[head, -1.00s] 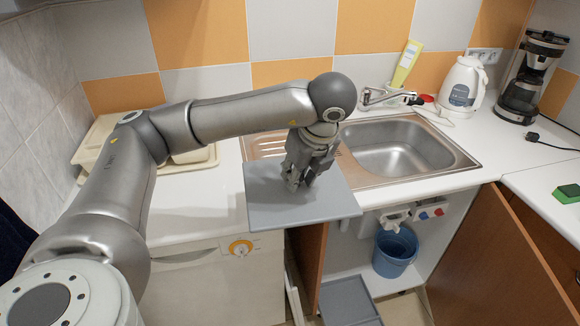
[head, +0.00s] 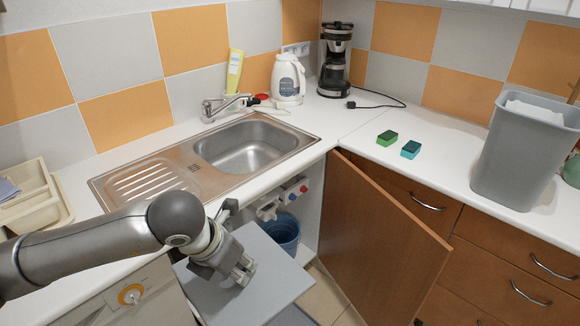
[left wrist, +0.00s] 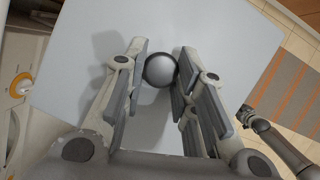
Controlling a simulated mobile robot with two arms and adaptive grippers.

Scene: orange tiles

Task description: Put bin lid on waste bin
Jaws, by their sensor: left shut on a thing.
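The bin lid (head: 265,295) is a flat grey square panel with a round knob (left wrist: 160,70) in its middle. My left gripper (head: 243,272) is shut on the knob and holds the lid roughly level in front of the sink cabinet. In the left wrist view the gripper (left wrist: 158,85) has a finger on each side of the knob. The waste bin (head: 520,155) is a tall grey bin on the right counter, with something white in its top. My right gripper (left wrist: 248,115) seems to show beyond the lid's edge in the left wrist view, too small to read.
An open brown cabinet door (head: 380,240) stands between the lid and the right counter. A blue bucket (head: 285,232) is under the sink (head: 245,145). Two sponges (head: 388,138), a kettle (head: 288,80) and a coffee maker (head: 335,60) stand on the counter.

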